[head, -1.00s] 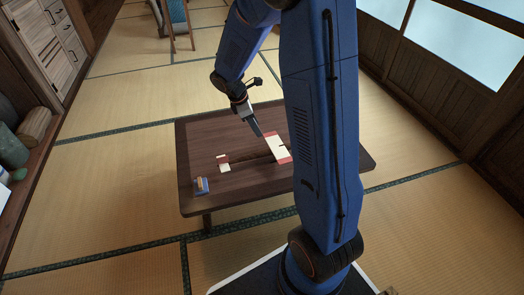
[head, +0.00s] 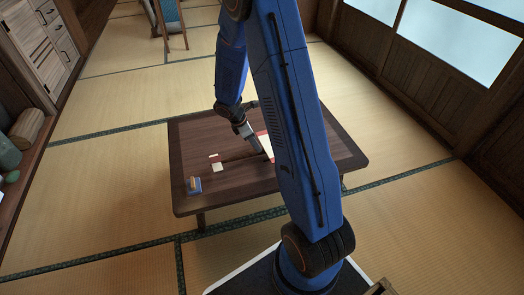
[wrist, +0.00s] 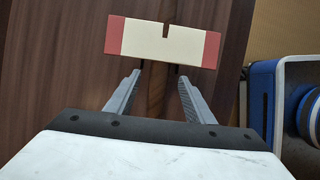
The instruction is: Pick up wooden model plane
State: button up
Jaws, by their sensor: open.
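The wooden model plane lies on the low dark table (head: 240,195). In the wrist view its cream wing with red ends (wrist: 145,38) lies across the top, just beyond my fingertips. In the head view my arm hides much of the plane; part of the wing (head: 266,146) and the small cream tail piece (head: 218,167) show to either side of my gripper (head: 254,149).
A small blue object with a wooden top (head: 194,185) sits near the table's front left. A wooden cabinet (head: 40,45) stands at the left, and a wooden easel-like stand (head: 170,18) at the back. The tatami around the table is mostly clear.

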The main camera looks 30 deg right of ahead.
aim_at(254, 152)
jog(key=shift+x, duration=3.1)
grip_shut()
